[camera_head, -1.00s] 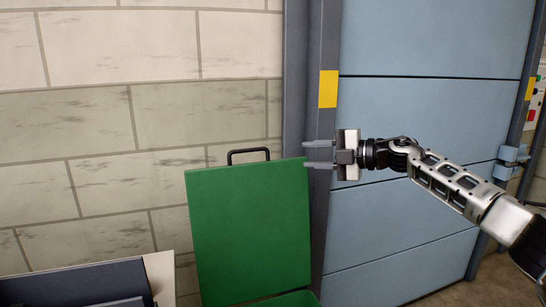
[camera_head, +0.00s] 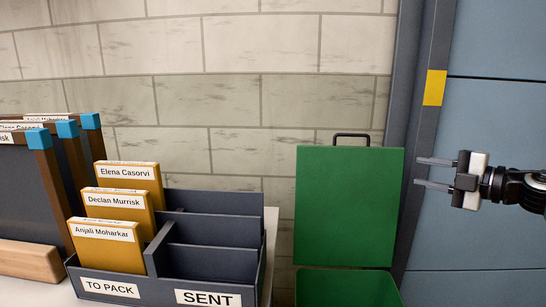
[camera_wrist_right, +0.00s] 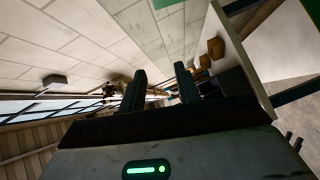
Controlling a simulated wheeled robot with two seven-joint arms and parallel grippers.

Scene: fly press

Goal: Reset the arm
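My right gripper (camera_head: 432,174) is at the right of the head view, in front of the grey post beside the blue panelled door. Its two fingers point left and stand apart with nothing between them. In the right wrist view the two dark fingers (camera_wrist_right: 160,92) also stand apart and empty. The lower part of my right arm is cut off by the head view's right edge. My left gripper is not in view.
A green bin (camera_head: 345,205) with its lid raised stands left of the post. A dark sorter (camera_head: 212,262), marked TO PACK and SENT, holds yellow named folders (camera_head: 105,245) in its left part; the SENT side is empty. Dark brown-edged boards (camera_head: 25,190) stand far left.

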